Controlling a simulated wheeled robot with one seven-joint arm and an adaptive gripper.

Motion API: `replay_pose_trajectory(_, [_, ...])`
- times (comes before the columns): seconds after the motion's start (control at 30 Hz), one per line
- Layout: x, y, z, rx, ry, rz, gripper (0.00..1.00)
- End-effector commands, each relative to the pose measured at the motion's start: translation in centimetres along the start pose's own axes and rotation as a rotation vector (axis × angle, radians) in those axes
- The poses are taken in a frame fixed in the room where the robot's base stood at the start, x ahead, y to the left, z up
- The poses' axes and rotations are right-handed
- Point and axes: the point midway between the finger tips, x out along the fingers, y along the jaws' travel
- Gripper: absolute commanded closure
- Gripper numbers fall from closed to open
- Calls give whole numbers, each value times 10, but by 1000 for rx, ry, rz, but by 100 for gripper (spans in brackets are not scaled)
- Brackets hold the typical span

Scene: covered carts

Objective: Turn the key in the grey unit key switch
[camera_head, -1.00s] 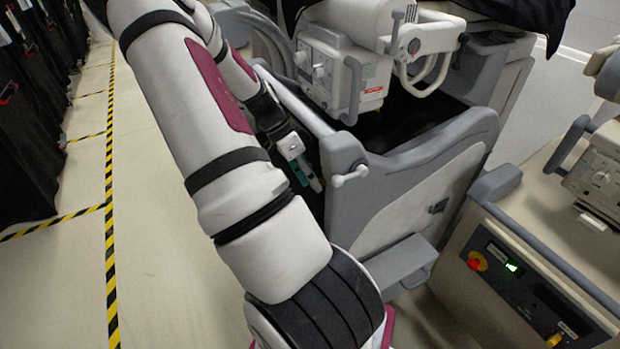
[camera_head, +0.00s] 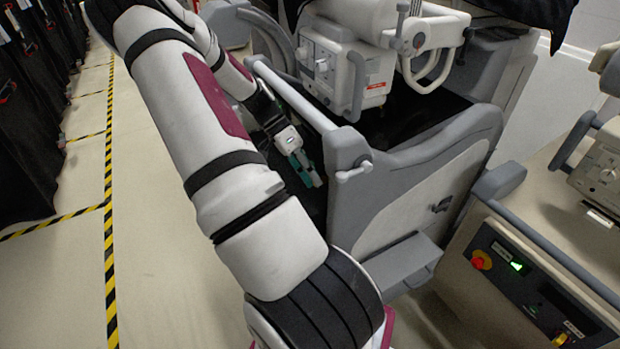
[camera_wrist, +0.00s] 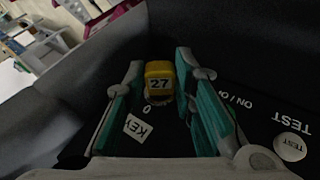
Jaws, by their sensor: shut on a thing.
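A yellow key (camera_wrist: 158,84) marked 27 stands in a dark panel (camera_wrist: 150,135) in the wrist view. White print reading KEY, 0 and ON / O lies around its base. My gripper (camera_wrist: 161,70) has its green-padded fingers on either side of the key head and is shut on it. In the head view my gripper (camera_head: 308,181) is at the left end of the grey and white unit (camera_head: 400,200). The key and its panel are hidden there. I cannot make out the key's exact angle against the marks.
A round TEST button (camera_wrist: 290,147) lies right of the key. The unit's grey handle rail (camera_head: 290,95) runs close to my arm. A second cart at right has a red knob (camera_head: 481,260) and a yellow key (camera_head: 560,339). Floor at left is clear.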

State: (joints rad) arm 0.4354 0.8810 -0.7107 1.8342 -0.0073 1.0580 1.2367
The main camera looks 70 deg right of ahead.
Motion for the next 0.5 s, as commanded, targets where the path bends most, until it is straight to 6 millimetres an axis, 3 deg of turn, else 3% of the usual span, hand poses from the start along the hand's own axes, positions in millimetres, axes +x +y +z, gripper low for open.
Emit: replay_pose_trajectory(0.5, [3, -2, 0, -29, 15, 95, 100])
